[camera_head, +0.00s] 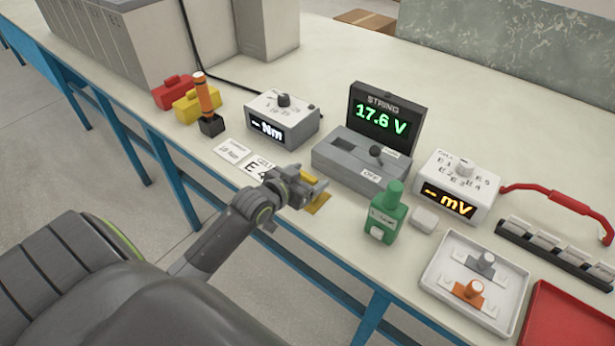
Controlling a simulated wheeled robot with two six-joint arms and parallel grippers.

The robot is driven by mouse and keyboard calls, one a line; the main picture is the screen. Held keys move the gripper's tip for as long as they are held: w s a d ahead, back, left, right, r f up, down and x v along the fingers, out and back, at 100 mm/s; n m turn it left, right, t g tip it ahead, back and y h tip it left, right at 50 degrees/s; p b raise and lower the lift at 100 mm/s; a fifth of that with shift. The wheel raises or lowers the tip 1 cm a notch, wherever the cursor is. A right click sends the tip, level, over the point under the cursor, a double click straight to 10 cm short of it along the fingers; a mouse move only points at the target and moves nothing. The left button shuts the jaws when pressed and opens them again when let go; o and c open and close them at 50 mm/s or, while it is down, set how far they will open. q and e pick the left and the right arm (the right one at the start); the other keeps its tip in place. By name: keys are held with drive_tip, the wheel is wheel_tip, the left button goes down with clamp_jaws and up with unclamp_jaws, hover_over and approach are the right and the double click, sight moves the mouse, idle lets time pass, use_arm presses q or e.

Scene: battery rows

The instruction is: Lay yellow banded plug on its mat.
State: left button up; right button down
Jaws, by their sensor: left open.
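My left gripper (314,187) is open above the front edge of the bench, over a small yellow mat (318,204). A small yellow piece (308,178) shows by its fingers; it may be the yellow banded plug, but the gripper covers most of it. I cannot tell whether it touches the mat. The mat is partly hidden by the gripper. My right gripper is not in view.
A green bottle (385,217) and a grey switch box (350,160) stand right of the gripper. A white tray (437,277) holds a grey plug (481,264) and an orange plug (470,291). Labelled cards (233,151) lie to the left.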

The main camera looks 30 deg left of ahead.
use_arm(q)
drive_tip(key=v, duration=1.2)
drive_tip(key=s+d+f+n+g+y, duration=0.1)
drive_tip(key=s+d+f+g, duration=0.1)
drive_tip(key=s+f+g, duration=0.5)
drive_tip(key=s+d+f+g+y, duration=0.1)
drive_tip(key=s+f+g+y, duration=0.15)
drive_tip(key=s, duration=0.95)
wheel_tip(320, 180, down, 26)
drive_tip(key=a+g+h, duration=0.1)
drive_tip(key=g, duration=0.1)
drive_tip(key=s+d+f+g, duration=0.1)
drive_tip(key=s+f, duration=1.3)
drive_tip(key=shift+s+f, duration=0.4)
